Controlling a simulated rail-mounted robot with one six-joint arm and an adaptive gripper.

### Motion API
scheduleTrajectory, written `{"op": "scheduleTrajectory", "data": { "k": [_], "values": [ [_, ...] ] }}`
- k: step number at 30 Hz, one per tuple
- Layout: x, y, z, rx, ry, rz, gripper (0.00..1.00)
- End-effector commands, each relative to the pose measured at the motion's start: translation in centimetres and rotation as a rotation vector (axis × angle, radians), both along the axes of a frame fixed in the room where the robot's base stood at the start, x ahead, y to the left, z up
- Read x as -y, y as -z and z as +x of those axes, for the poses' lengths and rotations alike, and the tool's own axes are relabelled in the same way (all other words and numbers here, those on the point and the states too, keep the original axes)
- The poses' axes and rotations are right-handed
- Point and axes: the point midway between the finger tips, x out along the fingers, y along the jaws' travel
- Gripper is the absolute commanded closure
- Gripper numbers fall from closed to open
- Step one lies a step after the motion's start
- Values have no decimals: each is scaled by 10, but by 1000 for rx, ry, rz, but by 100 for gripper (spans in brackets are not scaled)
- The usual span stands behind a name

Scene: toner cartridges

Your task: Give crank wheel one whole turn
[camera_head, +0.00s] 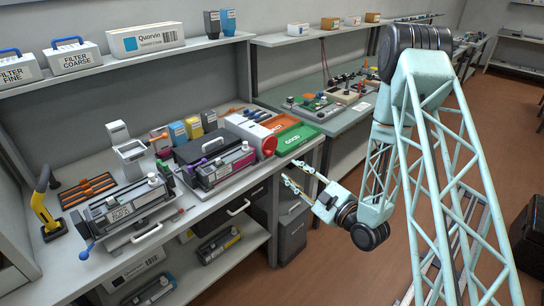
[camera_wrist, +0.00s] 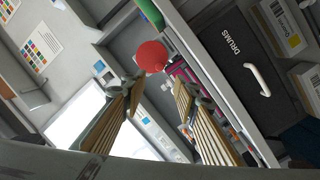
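I cannot clearly make out a crank wheel. A round red disc (camera_head: 270,145) sits on the end of a white housing (camera_head: 247,131) near the bench's front edge, and I cannot tell whether it turns. It also shows in the wrist view as a red round (camera_wrist: 152,56) beyond my fingers. A cradle with a grey cartridge (camera_head: 128,205) at the front left has a blue ball-ended lever (camera_head: 85,255). My gripper (camera_head: 297,176) is in front of the bench, open and empty. In the wrist view its fingers (camera_wrist: 158,92) stand apart and touch nothing.
A magenta-labelled cartridge (camera_head: 219,166) lies in a cradle left of the red disc. A green GOOD tray (camera_head: 296,138) and an orange tray (camera_head: 279,122) are behind it. A black DRUMS drawer (camera_wrist: 245,62) is below the bench. The aisle floor (camera_head: 330,262) is free.

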Motion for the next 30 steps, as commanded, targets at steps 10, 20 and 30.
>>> {"op": "scheduleTrajectory", "data": {
  "k": [10,20,30],
  "values": [
    [-18,-1,20,2,-2,1,72],
    [-45,0,53,2,-2,1,72],
    [-72,0,86,1,-1,0,72]
  ]
}}
